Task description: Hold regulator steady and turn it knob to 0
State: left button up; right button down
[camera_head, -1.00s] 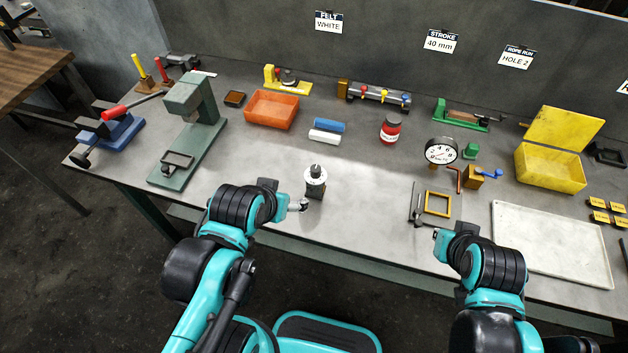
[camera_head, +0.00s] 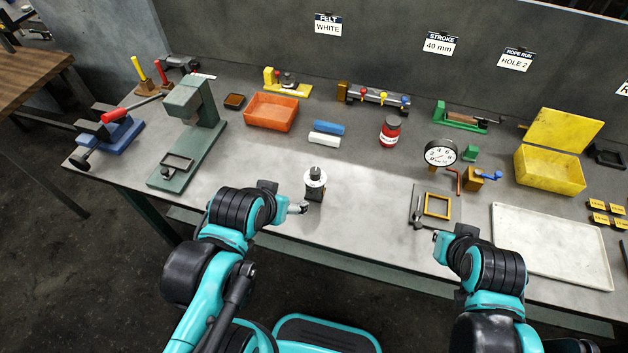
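The regulator (camera_head: 315,191) stands upright near the front of the bench, left of centre. It has a dark body, a white ring and a grey and dark knob (camera_head: 315,174) on top. The ring's marks are too small to read. My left gripper (camera_head: 301,208) is low at the regulator's left front side; I cannot tell whether it touches the body, or whether its fingers are open or shut. My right gripper (camera_head: 419,226) is well to the right, near the front edge, by a brass-coloured frame (camera_head: 427,207). Its finger gap cannot be made out.
A blue roll (camera_head: 329,127) and a white roll (camera_head: 324,138) lie behind the regulator. A red jar (camera_head: 390,131) and a dial gauge (camera_head: 440,152) stand further right. A green press (camera_head: 190,130) is left, a pale tray (camera_head: 550,245) right. The bench between regulator and frame is clear.

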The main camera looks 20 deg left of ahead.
aim_at(315, 171)
jog(key=k+j+z, duration=0.15)
jog(key=j, duration=0.3)
jog(key=j+z, duration=0.2)
jog(key=j, duration=0.25)
jog(key=k+j+z, duration=0.15)
jog(key=j, duration=0.25)
jog(key=k+j+z, duration=0.15)
jog(key=j, duration=0.2)
jog(key=k, duration=0.05)
